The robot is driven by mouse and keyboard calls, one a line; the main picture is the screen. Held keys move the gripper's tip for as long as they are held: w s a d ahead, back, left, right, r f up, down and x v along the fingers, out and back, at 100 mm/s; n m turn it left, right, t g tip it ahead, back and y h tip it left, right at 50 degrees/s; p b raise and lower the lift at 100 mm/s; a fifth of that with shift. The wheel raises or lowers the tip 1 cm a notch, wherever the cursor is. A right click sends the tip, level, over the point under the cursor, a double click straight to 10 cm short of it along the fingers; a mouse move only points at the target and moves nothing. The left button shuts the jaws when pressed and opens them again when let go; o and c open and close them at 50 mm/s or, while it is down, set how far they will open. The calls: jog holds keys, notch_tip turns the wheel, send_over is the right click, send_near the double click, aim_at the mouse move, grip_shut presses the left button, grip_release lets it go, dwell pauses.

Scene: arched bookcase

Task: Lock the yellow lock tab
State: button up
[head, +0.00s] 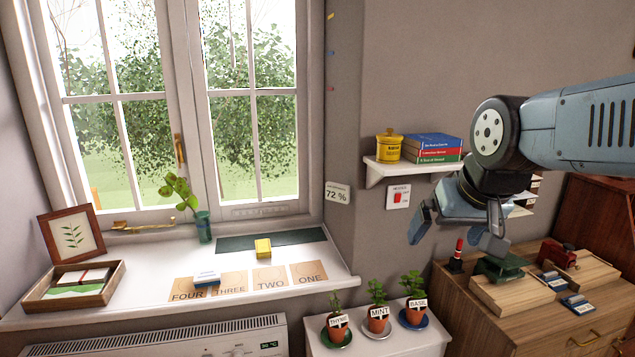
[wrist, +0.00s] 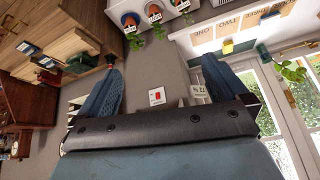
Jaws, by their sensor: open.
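A small yellow tab (head: 331,16) shows high on the wall edge right of the window, above a blue tab (head: 331,53) and a red tab (head: 331,88). It is too small to tell whether it is locked. My gripper (head: 456,228) is open and empty, in front of the grey wall, below and to the right of the tabs and well apart from them. In the wrist view my gripper (wrist: 160,65) shows its two blue fingers spread wide with nothing between them. I cannot make out the yellow tab in the wrist view.
A wall shelf (head: 373,174) holds a yellow jar (head: 388,148) and books (head: 434,148). A red switch (head: 398,197) is below it. A yellow block (head: 263,247) lies on the windowsill (head: 140,250). Potted herbs (head: 378,318) and a wooden cabinet (head: 470,325) stand below.

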jog(key=shift+h, duration=0.4)
jog(key=s+d, duration=0.1)
jog(key=s, duration=0.1)
jog(key=s+d, duration=0.1)
jog(key=s, duration=0.1)
jog(key=shift+d, duration=0.35)
